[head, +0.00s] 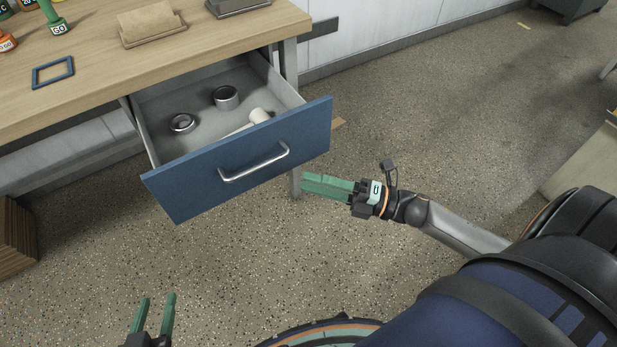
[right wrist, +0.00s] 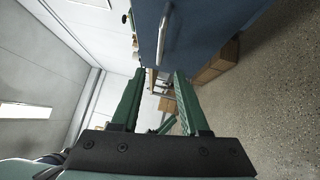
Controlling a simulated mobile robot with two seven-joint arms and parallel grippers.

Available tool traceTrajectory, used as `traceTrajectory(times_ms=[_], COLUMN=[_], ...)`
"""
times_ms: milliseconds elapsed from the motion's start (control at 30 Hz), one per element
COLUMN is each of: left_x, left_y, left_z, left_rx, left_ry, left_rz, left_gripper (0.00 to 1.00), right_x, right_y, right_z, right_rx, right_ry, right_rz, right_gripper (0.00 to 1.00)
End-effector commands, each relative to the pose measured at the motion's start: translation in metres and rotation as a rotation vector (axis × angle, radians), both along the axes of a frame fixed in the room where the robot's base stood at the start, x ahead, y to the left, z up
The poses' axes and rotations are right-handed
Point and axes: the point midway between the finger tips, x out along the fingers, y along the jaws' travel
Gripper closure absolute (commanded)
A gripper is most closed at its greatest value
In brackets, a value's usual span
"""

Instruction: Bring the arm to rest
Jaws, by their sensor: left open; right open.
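My right gripper (head: 327,186) has green fingers and hangs in the air just right of the open blue drawer (head: 205,188), apart from its handle (head: 254,162). In the right wrist view my right gripper (right wrist: 152,92) is open with nothing between its fingers, and the blue drawer front (right wrist: 198,35) is beyond it. My left gripper (head: 156,312) is at the bottom left of the head view, fingers up, open and empty, over the floor. Most of the left arm is out of view.
The drawer is pulled out from under a wooden workbench (head: 105,65) and holds two round metal items (head: 226,97) and a white tool (head: 258,116). A blue frame (head: 53,72) and a tan block (head: 148,22) lie on the bench.

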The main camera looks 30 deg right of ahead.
Motion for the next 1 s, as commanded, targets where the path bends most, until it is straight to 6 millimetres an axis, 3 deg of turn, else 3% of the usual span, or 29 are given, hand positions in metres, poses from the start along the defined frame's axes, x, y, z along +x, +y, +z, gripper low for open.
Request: traceTrajectory(times_ms=[367, 533, 767, 1000], left_x=[0.001, 0.002, 0.002, 0.001], left_y=[-0.002, -0.001, -0.001, 0.0], left_z=[0.003, 0.004, 0.003, 0.003], left_rx=[-0.005, -0.005, -0.003, -0.002], left_ry=[-0.008, -0.011, -0.009, -0.009], left_rz=[-0.001, -0.001, -0.001, 0.0], left_gripper=[0.5, 0.5, 0.5, 0.5], right_x=[0.0, 0.004, 0.006, -0.026], right_y=[0.0, 0.008, 0.029, 0.057], right_z=[0.0, -0.003, -0.025, -0.059], right_rx=[0.002, 0.107, 0.567, 1.052], right_ry=[0.001, 0.108, 0.58, 1.098], right_rz=[-0.002, -0.075, -0.35, -0.593], right_gripper=[0.55, 0.55, 0.55, 0.55])
